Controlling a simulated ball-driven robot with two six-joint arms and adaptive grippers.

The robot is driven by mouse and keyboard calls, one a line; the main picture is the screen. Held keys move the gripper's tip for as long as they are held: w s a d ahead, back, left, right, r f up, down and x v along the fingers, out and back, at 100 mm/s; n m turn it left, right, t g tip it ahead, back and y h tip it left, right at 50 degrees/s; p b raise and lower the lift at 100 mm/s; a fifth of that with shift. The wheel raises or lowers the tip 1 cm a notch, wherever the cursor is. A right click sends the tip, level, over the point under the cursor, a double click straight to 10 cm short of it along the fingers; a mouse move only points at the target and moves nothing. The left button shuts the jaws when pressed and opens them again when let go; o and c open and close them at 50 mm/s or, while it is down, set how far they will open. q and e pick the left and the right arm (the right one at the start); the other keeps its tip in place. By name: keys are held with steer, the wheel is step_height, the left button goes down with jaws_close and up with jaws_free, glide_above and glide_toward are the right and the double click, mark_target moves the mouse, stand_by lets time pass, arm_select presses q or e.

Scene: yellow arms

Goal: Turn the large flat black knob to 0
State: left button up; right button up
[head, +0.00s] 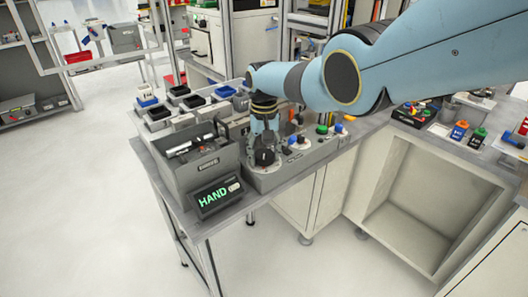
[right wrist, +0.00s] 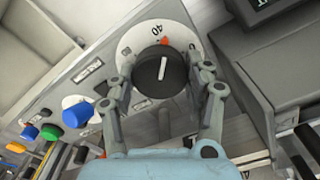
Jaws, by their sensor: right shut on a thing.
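The large flat black knob (right wrist: 161,74) sits on a white dial plate (right wrist: 141,33) in the right wrist view. Its white pointer line is near upright in that picture. The dial shows the number 40 and an orange mark by the knob's upper edge; other numbers are hidden. My right gripper (right wrist: 163,66) is shut on the knob, one finger at each side. My left gripper is not in view.
A blue knob (right wrist: 77,115) sits beside the dial, with green and orange ones further left. A grey case with a lit HAND display (head: 214,198) stands left of the control box. Several small bins (head: 158,112) stand behind. The floor in front is clear.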

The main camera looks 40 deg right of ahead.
mark_target(264, 153)
steer(key=m, duration=0.4)
steer(key=shift+m, duration=0.3)
steer(key=m, duration=0.4)
steer(key=shift+m, duration=0.3)
steer(key=o, duration=1.2)
step_height(264, 153, up, 12)
